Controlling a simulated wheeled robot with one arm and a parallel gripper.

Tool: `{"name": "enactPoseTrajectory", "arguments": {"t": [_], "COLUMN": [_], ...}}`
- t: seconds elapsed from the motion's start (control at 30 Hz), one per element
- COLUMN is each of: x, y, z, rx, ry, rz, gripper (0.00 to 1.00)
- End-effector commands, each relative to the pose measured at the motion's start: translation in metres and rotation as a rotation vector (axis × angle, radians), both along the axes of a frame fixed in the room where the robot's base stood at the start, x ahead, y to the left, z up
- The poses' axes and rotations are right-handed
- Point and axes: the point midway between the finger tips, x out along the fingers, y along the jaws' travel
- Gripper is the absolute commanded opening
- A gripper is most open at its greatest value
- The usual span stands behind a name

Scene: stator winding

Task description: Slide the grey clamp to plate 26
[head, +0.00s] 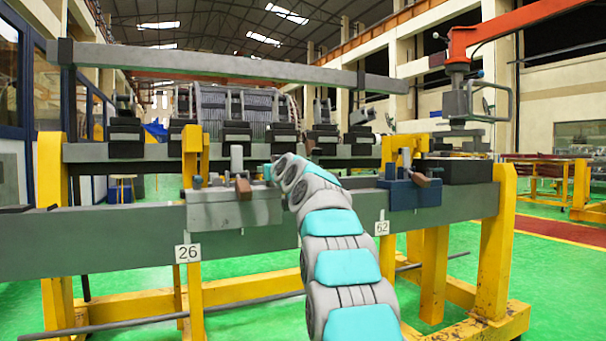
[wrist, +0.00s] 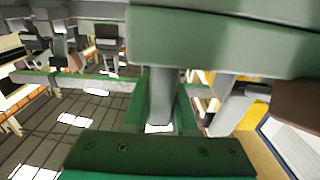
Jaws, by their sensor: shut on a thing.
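The grey clamp (head: 232,210) sits on the long grey rail in the head view, with a short post and a brown handle on top. Its left end is above plate 26 (head: 188,253); its body extends to the right of the plate. My gripper (head: 272,172) is at the clamp's upper right, partly hidden by my own arm. In the wrist view, the green fingers of my gripper (wrist: 160,112) stand either side of a grey post (wrist: 160,90) and are shut on it. The post appears to be part of the grey clamp.
A blue clamp (head: 408,194) sits farther right on the same rail (head: 110,238), near plate 62 (head: 382,228). A row of dark clamps (head: 235,134) stands behind on a second beam. The rail left of the grey clamp looks clear. Yellow legs (head: 490,255) support the bench.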

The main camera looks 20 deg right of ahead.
Motion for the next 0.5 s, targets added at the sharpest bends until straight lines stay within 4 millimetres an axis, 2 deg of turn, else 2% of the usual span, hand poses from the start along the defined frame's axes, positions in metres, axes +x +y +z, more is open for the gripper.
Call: {"name": "enactPoseTrajectory", "arguments": {"t": [0.03, 0.2, 0.4, 0.5], "x": [-0.001, -0.002, -0.004, -0.004], "y": [0.021, 0.071, 0.111, 0.124], "z": [0.001, 0.002, 0.004, 0.004], "rx": [-0.002, -0.001, -0.003, -0.002], "ry": [0.003, 0.006, 0.003, 0.000], "rz": [0.006, 0.005, 0.003, 0.002], "gripper": [0.00, 0.00, 0.00, 0.00]}}
